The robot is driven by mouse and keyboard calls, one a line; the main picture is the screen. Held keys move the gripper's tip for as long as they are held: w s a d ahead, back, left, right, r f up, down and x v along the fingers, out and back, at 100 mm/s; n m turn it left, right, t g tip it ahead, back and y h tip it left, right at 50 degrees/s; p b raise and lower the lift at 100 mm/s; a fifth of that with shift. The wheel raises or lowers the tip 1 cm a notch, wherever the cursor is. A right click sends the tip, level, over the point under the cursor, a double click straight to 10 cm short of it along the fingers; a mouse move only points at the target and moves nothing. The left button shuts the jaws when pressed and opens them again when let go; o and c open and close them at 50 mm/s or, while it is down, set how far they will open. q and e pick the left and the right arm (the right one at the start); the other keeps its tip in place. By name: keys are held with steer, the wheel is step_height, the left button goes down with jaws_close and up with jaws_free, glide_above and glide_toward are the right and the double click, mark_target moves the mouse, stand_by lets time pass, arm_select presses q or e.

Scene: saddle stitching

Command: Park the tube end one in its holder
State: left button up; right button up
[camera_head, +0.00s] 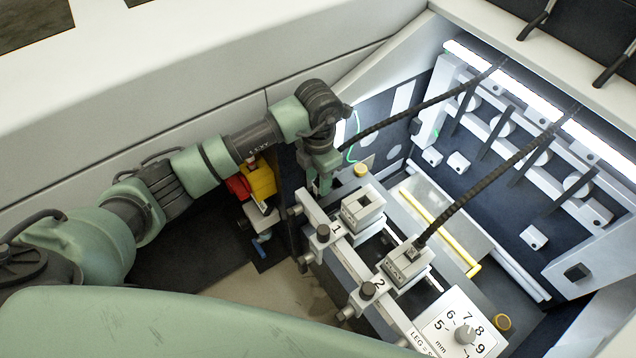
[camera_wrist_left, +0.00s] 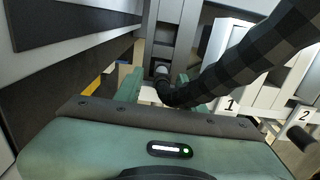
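The black braided tube one (camera_head: 420,113) runs from the upper right down to my left gripper (camera_head: 323,183). In the left wrist view the tube (camera_wrist_left: 225,75) bends down between the two green fingers of the gripper (camera_wrist_left: 160,92), which look shut on its end (camera_wrist_left: 162,72). The tip is mostly hidden by the fingers in the head view. The gripper points down beside the block at station 1 (camera_head: 362,208), whose top opening shows empty. I cannot tell for sure which part is the tube's holder. My right gripper is out of view.
A second braided tube (camera_head: 490,180) ends in the block at station 2 (camera_head: 405,268). A numbered dial (camera_head: 465,333) sits at the front right. Yellow and red parts (camera_head: 258,180) stand left of the gripper. The lit back wall carries several grey blocks.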

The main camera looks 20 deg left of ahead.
arm_select(q)
step_height(320, 180, up, 10)
steer(key=b, duration=0.2)
steer(key=shift+f, duration=0.1)
stand_by(0.3)
